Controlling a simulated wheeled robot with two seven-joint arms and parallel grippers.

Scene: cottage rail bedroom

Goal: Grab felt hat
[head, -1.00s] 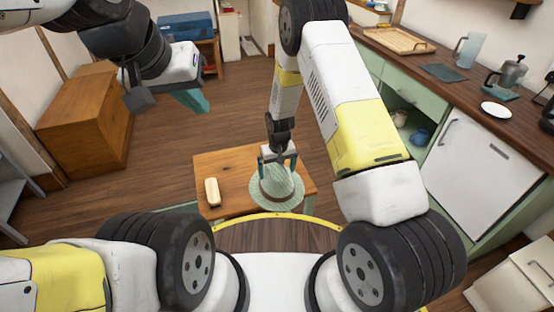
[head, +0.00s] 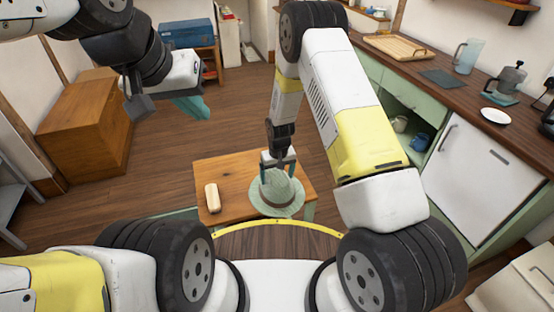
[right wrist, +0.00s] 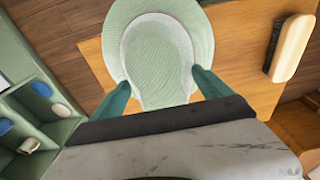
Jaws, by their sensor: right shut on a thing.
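The pale green felt hat (head: 272,207) is at the right part of a low wooden table, crown up and tilted, with a darker band. My right gripper (head: 278,173) comes down from above and is shut on the hat. In the right wrist view the hat (right wrist: 157,55) sits between the two teal fingers (right wrist: 160,82), with the brim curving beyond them. Whether its underside is clear of the table is hard to tell. My left gripper (head: 188,106) hangs high at the upper left, away from the hat; its finger gap cannot be made out.
A wooden brush (head: 212,197) lies on the table (head: 235,165), left of the hat. A wooden chest (head: 85,125) stands at the left. A counter with green cabinets and a white door (head: 470,180) runs along the right. The floor behind the table is clear.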

